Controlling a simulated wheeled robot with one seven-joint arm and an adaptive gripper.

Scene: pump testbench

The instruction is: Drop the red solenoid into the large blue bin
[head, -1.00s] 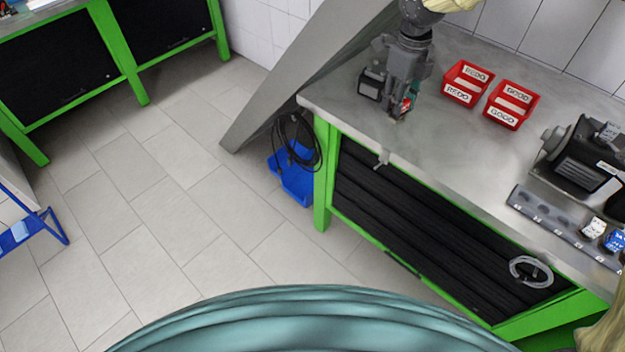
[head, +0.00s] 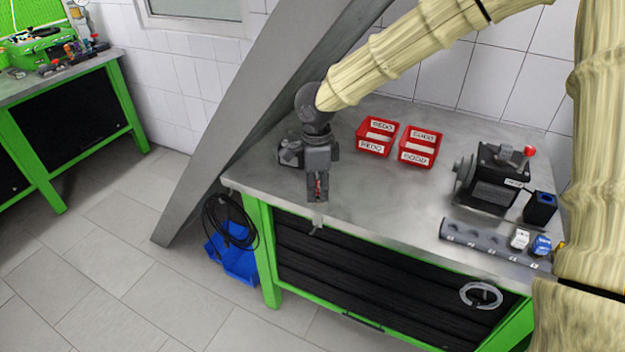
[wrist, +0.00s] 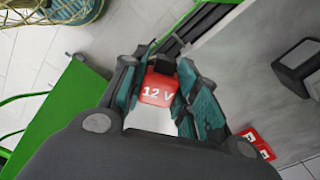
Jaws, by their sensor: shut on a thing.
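The red solenoid (wrist: 158,88), marked "12 V", sits between the fingers of my gripper in the wrist view. My gripper (head: 318,196) is shut on it and holds it over the front left part of the bench top in the head view, where only a little red shows between the fingers. The large blue bin (head: 238,262) stands on the floor beside the left leg of the bench, below and to the left of my gripper. A black coiled cable hangs in front of and over part of the bin.
Red bins labelled REDO (head: 377,137) and GOOD (head: 419,147) stand on the bench (head: 350,210). A black pump motor (head: 490,178) and a grey rack (head: 490,244) are to the right. A slanted grey beam (head: 235,120) rises behind the blue bin. The floor left of it is clear.

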